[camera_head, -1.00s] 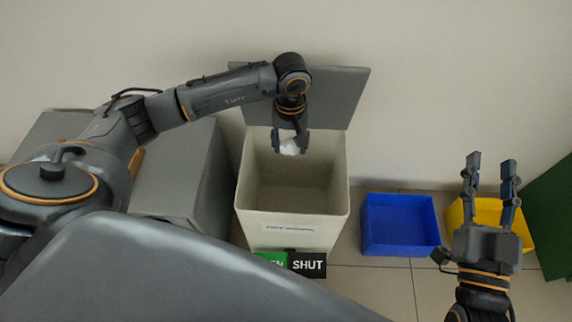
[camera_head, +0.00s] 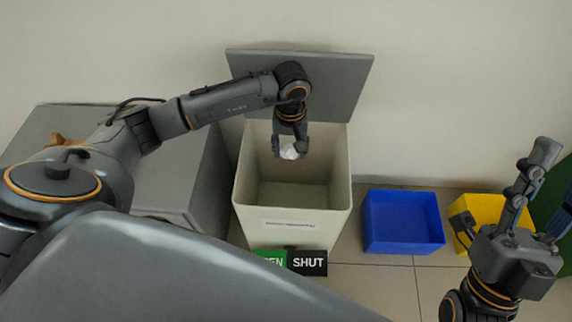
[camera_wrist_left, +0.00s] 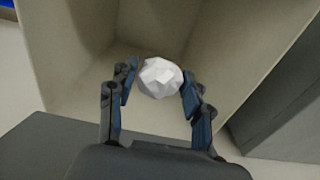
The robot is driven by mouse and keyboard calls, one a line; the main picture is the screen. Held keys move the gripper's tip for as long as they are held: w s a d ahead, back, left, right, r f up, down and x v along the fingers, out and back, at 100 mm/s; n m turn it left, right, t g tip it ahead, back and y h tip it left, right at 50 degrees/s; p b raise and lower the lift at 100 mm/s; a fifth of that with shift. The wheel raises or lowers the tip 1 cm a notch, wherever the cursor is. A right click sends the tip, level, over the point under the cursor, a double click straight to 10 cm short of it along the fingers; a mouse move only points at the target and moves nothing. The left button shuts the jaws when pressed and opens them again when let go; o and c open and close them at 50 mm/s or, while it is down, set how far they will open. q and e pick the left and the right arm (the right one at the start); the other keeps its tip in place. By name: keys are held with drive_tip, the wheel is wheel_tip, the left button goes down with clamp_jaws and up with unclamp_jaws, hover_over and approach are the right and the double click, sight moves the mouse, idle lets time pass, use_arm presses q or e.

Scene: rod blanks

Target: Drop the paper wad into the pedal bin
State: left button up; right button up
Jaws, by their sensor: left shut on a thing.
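The white paper wad (camera_head: 289,152) is between the fingertips of my left gripper (camera_head: 290,147), which is shut on it. In the left wrist view the faceted paper wad (camera_wrist_left: 160,77) shows between the two fingers, with the bin's inside beyond it. The pedal bin (camera_head: 292,232) is a cream box with its grey lid (camera_head: 340,82) raised against the wall. The left gripper points down over the bin's open mouth. My right gripper (camera_head: 558,180) is at the right edge, its fingers apart and nothing seen between them; one finger is partly cut off by the frame.
A sign reading SHUT (camera_head: 308,262), with a green part beside it, is at the bin's foot. A blue box (camera_head: 402,222) and a yellow box (camera_head: 484,210) stand to the right. A grey cabinet (camera_head: 180,170) stands left of the bin. A green panel is at far right.

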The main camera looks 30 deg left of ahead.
idle(0.3)
use_arm(q)
drive_tip(key=o, duration=0.8)
drive_tip(key=shift+o, duration=0.2)
wheel_tip(320, 180, up, 7)
drive_tip(key=shift+r, duration=0.2)
drive_tip(key=shift+s+f, duration=0.1)
drive_tip(key=shift+s, duration=0.05)
